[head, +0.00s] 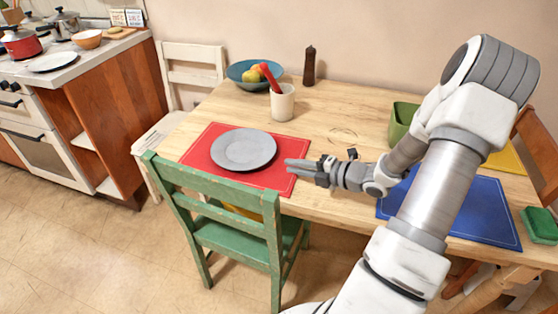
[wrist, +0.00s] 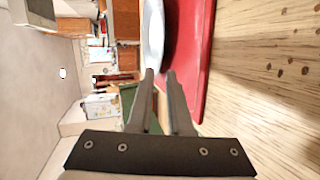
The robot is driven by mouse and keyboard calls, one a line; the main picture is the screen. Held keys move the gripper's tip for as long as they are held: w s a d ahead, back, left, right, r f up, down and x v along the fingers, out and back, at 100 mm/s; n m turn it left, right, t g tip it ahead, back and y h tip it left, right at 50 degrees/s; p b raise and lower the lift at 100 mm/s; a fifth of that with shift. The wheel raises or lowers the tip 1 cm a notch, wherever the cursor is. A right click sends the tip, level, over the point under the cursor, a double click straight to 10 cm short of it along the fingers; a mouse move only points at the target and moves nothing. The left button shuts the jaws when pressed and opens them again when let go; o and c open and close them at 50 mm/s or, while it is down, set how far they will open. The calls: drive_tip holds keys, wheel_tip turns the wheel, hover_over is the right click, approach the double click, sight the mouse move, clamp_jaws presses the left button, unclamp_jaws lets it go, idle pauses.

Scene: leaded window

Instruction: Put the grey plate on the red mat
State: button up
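The grey plate (head: 244,149) lies flat on the red mat (head: 205,160), near its middle. My gripper (head: 290,166) is just right of the plate, over the mat's right part, with its fingers pointing left toward the plate. In the wrist view the two fingertips (wrist: 160,75) stand apart with a gap between them and nothing held. The plate (wrist: 153,35) and the red mat (wrist: 190,60) show just beyond the fingertips. The plate seems clear of the fingers.
A cream cup (head: 282,103) with a red item, a blue bowl (head: 238,84) of fruit and a pepper mill (head: 309,66) stand behind the mat. A blue mat (head: 485,212) and a green container (head: 401,122) are to the right. A green chair (head: 230,235) stands in front.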

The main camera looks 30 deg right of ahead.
drive_tip(key=shift+v, duration=1.55)
drive_tip(key=shift+w, duration=0.1)
